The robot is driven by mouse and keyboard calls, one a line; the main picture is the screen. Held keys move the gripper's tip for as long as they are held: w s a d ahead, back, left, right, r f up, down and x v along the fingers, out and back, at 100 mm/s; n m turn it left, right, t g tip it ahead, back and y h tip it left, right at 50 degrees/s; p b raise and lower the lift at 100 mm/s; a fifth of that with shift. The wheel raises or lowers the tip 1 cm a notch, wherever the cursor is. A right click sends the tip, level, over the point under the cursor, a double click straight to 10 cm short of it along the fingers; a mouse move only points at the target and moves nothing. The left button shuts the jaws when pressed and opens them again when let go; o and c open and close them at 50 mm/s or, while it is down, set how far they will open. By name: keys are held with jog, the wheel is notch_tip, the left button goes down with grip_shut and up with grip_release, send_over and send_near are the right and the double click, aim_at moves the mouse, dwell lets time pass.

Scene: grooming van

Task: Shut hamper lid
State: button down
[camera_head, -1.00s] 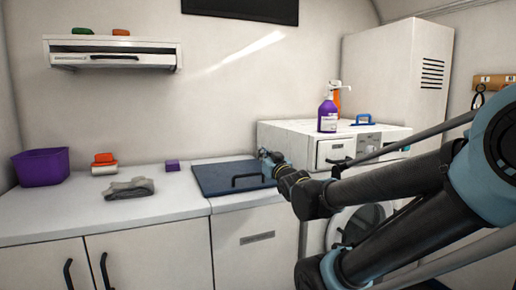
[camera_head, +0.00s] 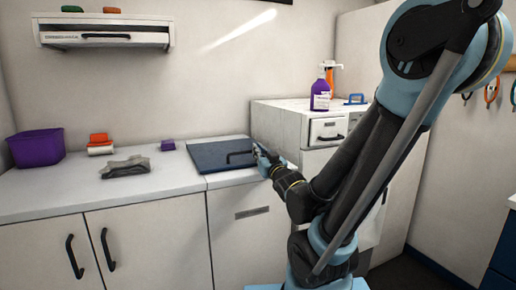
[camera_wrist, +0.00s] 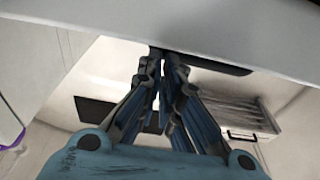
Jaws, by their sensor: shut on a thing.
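The hamper lid (camera_head: 212,153) is a dark blue panel that looks to lie about flat at the right part of the white counter. Its black bar handle (camera_head: 240,156) stands near its front right. My gripper (camera_head: 262,154) is at the right end of the handle, over the lid's right edge. In the wrist view, which looks upside down, my fingertips (camera_wrist: 163,56) are close together at one end of the dark handle (camera_wrist: 215,65). They are shut on it. The pale surface beside the handle is cut off by the frame. The exact grip is partly hidden by the fingers.
A purple bin (camera_head: 36,147), an orange-topped brush (camera_head: 99,144), a grey cloth (camera_head: 125,167) and a purple block (camera_head: 168,145) are on the counter to the left. A purple bottle (camera_head: 320,96) stands on the white cabinet (camera_head: 285,118) to the right. Cupboards are below the counter.

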jog(key=shift+w+f, duration=0.35)
jog(key=shift+w, duration=0.15)
jog(key=shift+r, duration=0.1)
jog(key=shift+r, duration=0.2)
